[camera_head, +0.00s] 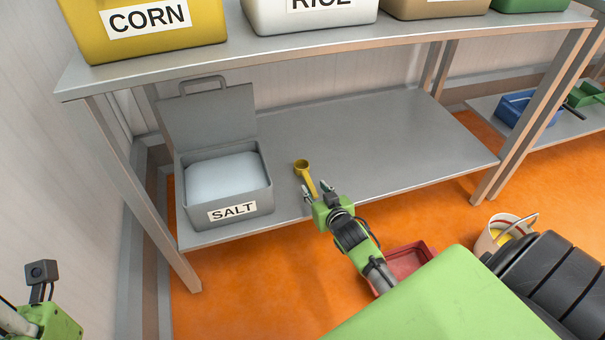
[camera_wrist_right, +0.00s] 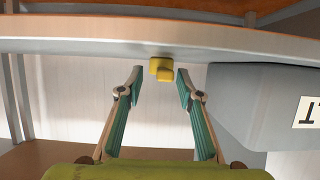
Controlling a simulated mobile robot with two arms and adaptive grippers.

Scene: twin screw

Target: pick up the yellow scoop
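The yellow scoop (camera_head: 303,168) is on the lower grey shelf, to the right of the salt box, with its handle toward the shelf's front edge. My right gripper (camera_head: 317,190) is at that edge, its open fingers on either side of the scoop's handle end. In the right wrist view the scoop (camera_wrist_right: 160,69) shows just past and between the two spread fingertips (camera_wrist_right: 158,80), with no clear contact. That view looks upside down. Of my left arm only a green part (camera_head: 52,322) shows at the lower left; its fingers are not visible.
An open grey salt box (camera_head: 190,213) stands left of the scoop. The lower shelf (camera_head: 410,145) is bare to the right. Corn (camera_head: 150,45) and rice (camera_head: 310,22) bins stand on the upper shelf. A red tray (camera_head: 410,258) and a white bucket (camera_head: 487,240) are on the orange floor.

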